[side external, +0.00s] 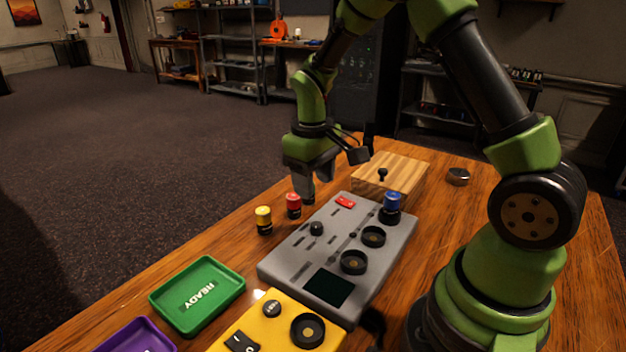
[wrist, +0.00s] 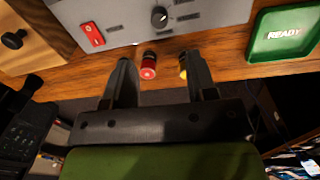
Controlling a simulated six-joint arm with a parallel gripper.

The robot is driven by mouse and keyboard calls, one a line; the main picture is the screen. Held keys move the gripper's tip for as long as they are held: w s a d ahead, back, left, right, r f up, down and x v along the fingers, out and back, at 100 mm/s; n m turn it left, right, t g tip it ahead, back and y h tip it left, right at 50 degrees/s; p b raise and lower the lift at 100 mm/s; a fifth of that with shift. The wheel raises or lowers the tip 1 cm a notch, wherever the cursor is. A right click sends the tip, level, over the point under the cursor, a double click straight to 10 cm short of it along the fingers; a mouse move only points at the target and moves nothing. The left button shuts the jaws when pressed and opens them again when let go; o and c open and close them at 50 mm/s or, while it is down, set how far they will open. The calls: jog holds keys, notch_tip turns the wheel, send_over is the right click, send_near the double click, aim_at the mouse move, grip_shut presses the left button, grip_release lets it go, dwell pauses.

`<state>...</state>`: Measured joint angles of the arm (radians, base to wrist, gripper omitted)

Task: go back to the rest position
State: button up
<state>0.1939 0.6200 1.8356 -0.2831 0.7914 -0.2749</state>
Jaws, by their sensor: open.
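My gripper (side external: 318,188) hangs over the far-left edge of the desk, above and beside the red-topped knob (side external: 293,205). In the wrist view my gripper (wrist: 160,72) is open, with nothing held between its fingers. The red knob (wrist: 149,66) shows between the fingertips, and the yellow one (wrist: 183,66) is partly hidden by the right finger. In the side view the yellow-topped knob (side external: 263,220) stands upright beside the red one. Both stand on the wooden desk (side external: 230,235), apart from the grey mixing panel (side external: 290,262).
A blue knob (side external: 392,204) sits on the grey panel, which has a red switch (side external: 345,201). A wooden box (side external: 408,171) with a black knob is behind it. A green READY tray (side external: 160,298), purple tray (side external: 128,338) and yellow box (side external: 255,322) lie in front. A metal round object (side external: 457,177) stands right.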

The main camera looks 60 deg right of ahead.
jog(key=s+a+r+m+t+y, duration=0.1)
jog(key=s+a+r+t, duration=0.2)
jog(key=s+a+r, duration=0.2)
jog(key=s+a+r+m+t+y, duration=0.1)
jog(key=s+a+r+t, duration=0.3)
jog(key=s+r, duration=0.7)
jog(key=shift+s+a+r+m+y, duration=0.3)
jog(key=shift+s+a+r+m, duration=0.05)
jog(key=shift+r+m, duration=0.3)
